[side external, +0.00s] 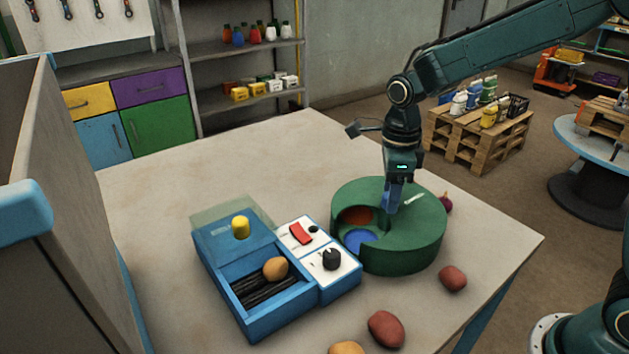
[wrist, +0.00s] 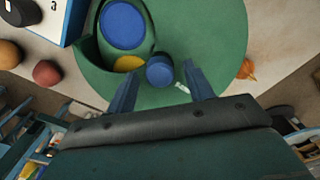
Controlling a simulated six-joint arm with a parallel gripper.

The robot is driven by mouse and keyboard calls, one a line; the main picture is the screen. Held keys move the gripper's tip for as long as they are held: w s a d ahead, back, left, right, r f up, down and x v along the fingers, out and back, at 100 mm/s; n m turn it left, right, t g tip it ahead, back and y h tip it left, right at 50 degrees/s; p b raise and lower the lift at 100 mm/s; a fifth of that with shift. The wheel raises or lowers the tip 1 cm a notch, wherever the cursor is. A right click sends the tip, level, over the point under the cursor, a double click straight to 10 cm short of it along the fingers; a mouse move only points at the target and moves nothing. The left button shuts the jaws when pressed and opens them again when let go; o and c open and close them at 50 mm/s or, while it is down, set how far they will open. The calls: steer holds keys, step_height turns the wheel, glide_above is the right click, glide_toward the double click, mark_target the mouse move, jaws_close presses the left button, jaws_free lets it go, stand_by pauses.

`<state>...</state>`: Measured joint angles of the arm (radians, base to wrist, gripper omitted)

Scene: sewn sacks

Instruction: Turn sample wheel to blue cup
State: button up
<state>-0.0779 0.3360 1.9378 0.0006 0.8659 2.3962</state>
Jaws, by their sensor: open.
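The sample wheel (side external: 420,240) is a round green drum on the table with a cut-out in its top. In the side view a blue cup (side external: 360,241) and a red-orange patch (side external: 356,215) show in the cut-out. In the wrist view the blue cup (wrist: 123,25) shows with a yellow patch (wrist: 130,63) beside it. A blue knob (wrist: 160,72) stands near the wheel's middle. My gripper (side external: 391,206) points down over the wheel, open. In the wrist view its fingertips (wrist: 162,70) lie on either side of the knob; I cannot tell whether they touch it.
A blue box (side external: 255,290) with a yellow knob, a potato, a red switch and a black dial stands left of the wheel. Loose potatoes (side external: 386,328) lie in front, and one (side external: 453,279) lies right of the wheel. The table behind is clear.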

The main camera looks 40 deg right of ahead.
steer(key=shift+r, duration=0.1)
step_height(320, 180, up, 14)
stand_by(0.7)
stand_by(0.3)
steer(key=s+d+n+t, duration=0.1)
steer(key=s+n+t, duration=0.1)
steer(key=s+n, duration=0.9)
steer(key=s+d+f+n+t, duration=0.1)
steer(key=s+d+n+t, duration=0.1)
steer(key=s+n, duration=0.9)
steer(key=n+t, duration=0.1)
steer(key=n, duration=0.3)
steer(key=shift+s+f+n+t, duration=0.2)
steer(key=shift+s+n+t, duration=0.1)
